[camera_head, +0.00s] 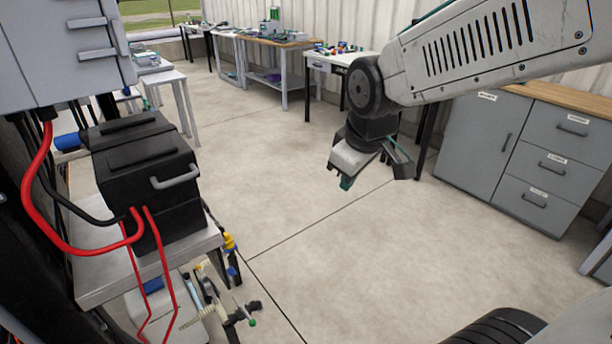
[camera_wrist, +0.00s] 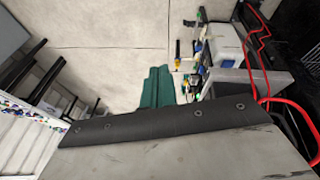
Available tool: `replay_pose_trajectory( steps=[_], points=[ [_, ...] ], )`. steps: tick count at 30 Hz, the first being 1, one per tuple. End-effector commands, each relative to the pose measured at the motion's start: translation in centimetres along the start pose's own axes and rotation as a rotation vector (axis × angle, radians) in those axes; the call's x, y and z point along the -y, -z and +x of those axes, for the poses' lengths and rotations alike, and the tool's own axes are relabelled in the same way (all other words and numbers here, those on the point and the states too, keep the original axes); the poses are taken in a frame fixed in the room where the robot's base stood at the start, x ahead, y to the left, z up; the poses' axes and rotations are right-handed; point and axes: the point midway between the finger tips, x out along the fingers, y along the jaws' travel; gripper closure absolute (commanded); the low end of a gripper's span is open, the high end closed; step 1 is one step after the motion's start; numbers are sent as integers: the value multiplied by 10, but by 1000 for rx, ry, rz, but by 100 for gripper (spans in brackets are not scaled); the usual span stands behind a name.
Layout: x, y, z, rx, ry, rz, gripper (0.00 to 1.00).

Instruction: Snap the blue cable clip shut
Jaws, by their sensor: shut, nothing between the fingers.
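I cannot make out a blue cable clip for certain. Small blue parts show in the head view: a blue piece (camera_head: 232,271) beside a yellow fitting, a blue block (camera_head: 152,286) low under the bench, and a blue cylinder (camera_head: 68,142) by the black box. A small blue part (camera_wrist: 198,47) also shows in the wrist view near the yellow fitting. My gripper (camera_head: 346,183) hangs over open floor, well right of these parts. Its green fingers (camera_wrist: 157,87) are together in the wrist view, with nothing between them.
A black box (camera_head: 150,165) with red cables (camera_head: 45,225) stands on a bench at left, under a grey cabinet (camera_head: 65,50). Grey drawers (camera_head: 550,165) stand at right. Cluttered worktables (camera_head: 265,42) line the back. The middle floor (camera_head: 260,150) is clear.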

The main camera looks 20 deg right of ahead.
Motion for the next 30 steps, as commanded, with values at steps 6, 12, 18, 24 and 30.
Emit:
replay_pose_trajectory(
  steps=[6, 12, 18, 24, 30],
  points=[
    [32, -85, -58, 121, 41, 321, 100],
    [54, -128, -79, 197, 57, 483, 100],
    [59, -139, -83, 219, 60, 523, 100],
    [59, -138, -83, 218, 60, 521, 100],
    [59, -138, -83, 217, 60, 520, 100]
  ],
)
